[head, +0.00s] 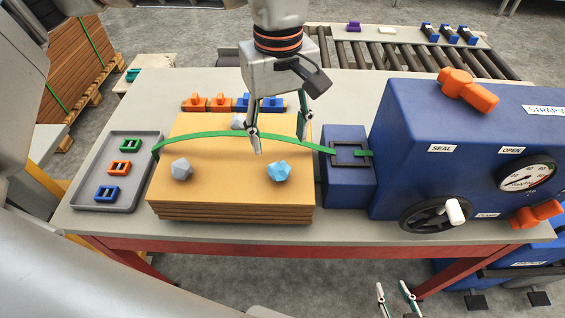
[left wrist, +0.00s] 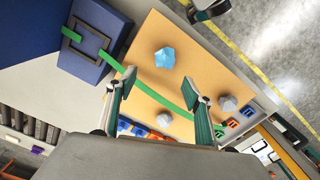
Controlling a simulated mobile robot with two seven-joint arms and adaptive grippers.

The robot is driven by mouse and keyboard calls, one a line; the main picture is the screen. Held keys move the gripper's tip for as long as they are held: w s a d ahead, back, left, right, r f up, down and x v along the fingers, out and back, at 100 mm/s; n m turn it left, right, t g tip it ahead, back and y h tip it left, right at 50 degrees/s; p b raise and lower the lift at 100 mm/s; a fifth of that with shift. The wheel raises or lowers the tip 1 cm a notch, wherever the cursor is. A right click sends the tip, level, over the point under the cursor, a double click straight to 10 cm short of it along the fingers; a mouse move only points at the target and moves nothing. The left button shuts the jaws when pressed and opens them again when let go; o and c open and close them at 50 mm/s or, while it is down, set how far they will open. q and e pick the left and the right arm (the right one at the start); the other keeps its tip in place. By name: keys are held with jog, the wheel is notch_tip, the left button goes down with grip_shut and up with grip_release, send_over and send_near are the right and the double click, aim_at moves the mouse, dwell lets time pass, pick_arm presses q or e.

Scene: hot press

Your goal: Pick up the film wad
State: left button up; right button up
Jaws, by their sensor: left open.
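The film wad, which I take to be the light-blue faceted lump (head: 279,171), lies on top of the flat cardboard stack (head: 225,195), near its front right. It also shows in the left wrist view (left wrist: 165,57), beyond the fingertips and roughly between their lines. My left gripper (head: 280,144) is open and empty above the stack, behind the wad and apart from it. Its spread fingers also show in the left wrist view (left wrist: 159,80). My right gripper (head: 395,289) is at the bottom edge, in front of the table, with fingers apart and nothing between them.
Two grey wads (head: 181,169) (head: 238,121) lie on the stack. A green strap (head: 205,135) arches over it to the blue press (head: 400,150) at right. A grey tray (head: 118,195) with buckles stands left. Orange and blue clips (head: 222,102) line the back.

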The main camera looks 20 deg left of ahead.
aim_at(279, 162)
pick_arm(q)
jog(key=f, duration=0.5)
jog(key=s+f, duration=0.1)
jog(key=f, duration=0.1)
jog(key=shift+s+f, duration=0.1)
jog(key=shift+f, duration=0.15)
jog(key=shift+c, duration=0.4)
jog(key=c, duration=0.8)
